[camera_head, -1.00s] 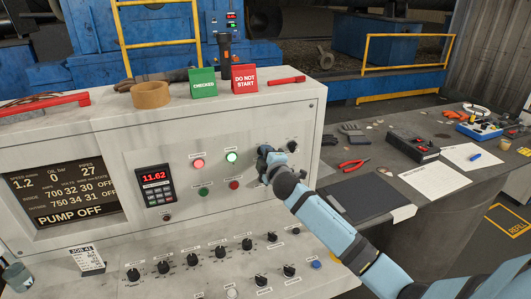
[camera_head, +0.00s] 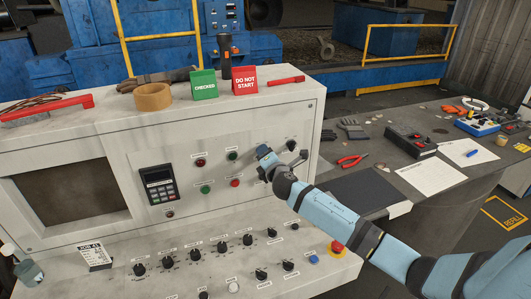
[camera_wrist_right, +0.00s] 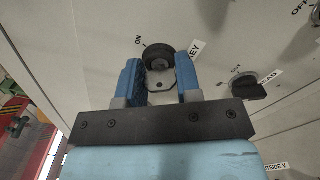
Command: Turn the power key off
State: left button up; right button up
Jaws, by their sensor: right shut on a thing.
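The power key (camera_wrist_right: 159,64) shows in the right wrist view, with a dark round lock collar behind it and printed "ON" and "KEY" markings beside it. My right gripper (camera_wrist_right: 160,80) is shut on the key, one blue finger on each side. In the head view my right gripper (camera_head: 264,160) is at the front panel of the white console (camera_head: 80,150), and it hides the key there. The console's display screen (camera_head: 70,193) is dark, and the lamps (camera_head: 199,162) look unlit. My left gripper is not in view.
A black knob (camera_head: 291,145) sits close right of my gripper; another black knob (camera_wrist_right: 249,90) shows in the wrist view. A grey workbench (camera_head: 440,195) with tools stands right.

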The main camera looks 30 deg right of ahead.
dwell(0.3)
jog(key=o, duration=0.9)
jog(key=b+v, duration=0.2)
jog(key=v, duration=1.1)
jog(key=shift+s, duration=0.4)
